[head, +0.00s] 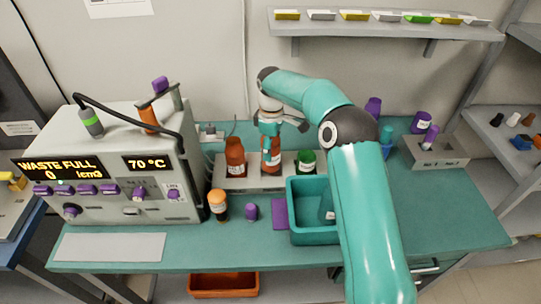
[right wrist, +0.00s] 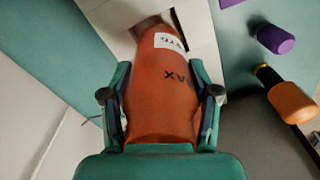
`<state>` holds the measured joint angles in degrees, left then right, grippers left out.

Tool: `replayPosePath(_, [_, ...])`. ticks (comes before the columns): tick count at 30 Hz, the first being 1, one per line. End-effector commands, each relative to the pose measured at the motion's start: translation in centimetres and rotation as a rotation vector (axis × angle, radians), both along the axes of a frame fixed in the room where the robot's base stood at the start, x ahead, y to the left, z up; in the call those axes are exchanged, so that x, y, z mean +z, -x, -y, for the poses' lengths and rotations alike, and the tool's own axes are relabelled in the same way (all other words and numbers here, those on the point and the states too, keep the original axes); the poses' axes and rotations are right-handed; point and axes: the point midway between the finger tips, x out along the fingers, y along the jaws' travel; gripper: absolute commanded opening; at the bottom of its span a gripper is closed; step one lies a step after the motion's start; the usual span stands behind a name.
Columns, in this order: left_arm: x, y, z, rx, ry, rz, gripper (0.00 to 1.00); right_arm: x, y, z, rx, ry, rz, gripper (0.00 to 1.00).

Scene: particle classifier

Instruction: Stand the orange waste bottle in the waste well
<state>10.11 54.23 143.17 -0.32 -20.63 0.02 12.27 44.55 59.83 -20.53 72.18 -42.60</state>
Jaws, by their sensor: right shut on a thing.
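My right gripper (head: 270,130) is shut on an orange-brown bottle (head: 271,160) with a white label. The bottle is roughly upright at the middle of a grey rack (head: 235,184). In the right wrist view the gripper's fingers (right wrist: 162,105) close on both sides of the bottle (right wrist: 160,90), which bears a white label and dark print. The bottle's far end lies over or in a dark opening in the rack; I cannot tell whether it is seated. A second orange-brown bottle (head: 235,155) stands left of it in the rack. My left gripper is not in view.
A green bottle (head: 307,160) stands at the rack's right. A teal bin (head: 315,238) is in front. The machine (head: 130,150) at left shows WASTE FULL.

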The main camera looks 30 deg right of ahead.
Motion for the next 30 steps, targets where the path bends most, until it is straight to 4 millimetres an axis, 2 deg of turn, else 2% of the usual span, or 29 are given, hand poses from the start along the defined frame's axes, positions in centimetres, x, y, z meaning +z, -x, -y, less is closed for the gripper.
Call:
replayPosePath(3, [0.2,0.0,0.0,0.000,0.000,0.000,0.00,-1.9,0.1,0.1,0.000,-0.001,-0.004,0.25])
replayPosePath(6, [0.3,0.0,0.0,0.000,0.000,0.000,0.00,-3.0,0.1,0.1,0.000,0.000,-0.003,0.25])
replayPosePath(14, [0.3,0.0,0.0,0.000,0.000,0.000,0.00,-3.3,0.1,0.1,-0.001,0.001,-0.001,0.25])
replayPosePath(15, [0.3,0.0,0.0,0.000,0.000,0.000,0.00,-3.3,0.1,0.1,-0.001,0.000,-0.001,0.66])
replayPosePath(18, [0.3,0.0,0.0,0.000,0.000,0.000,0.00,-3.3,0.1,0.1,-0.001,0.000,-0.001,0.82])
replayPosePath(19, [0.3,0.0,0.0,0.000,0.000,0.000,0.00,-3.3,0.1,0.1,-0.002,0.000,-0.001,0.86])
replayPosePath(30, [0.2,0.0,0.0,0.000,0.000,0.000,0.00,-3.0,0.1,0.2,-0.002,0.001,-0.001,0.86])
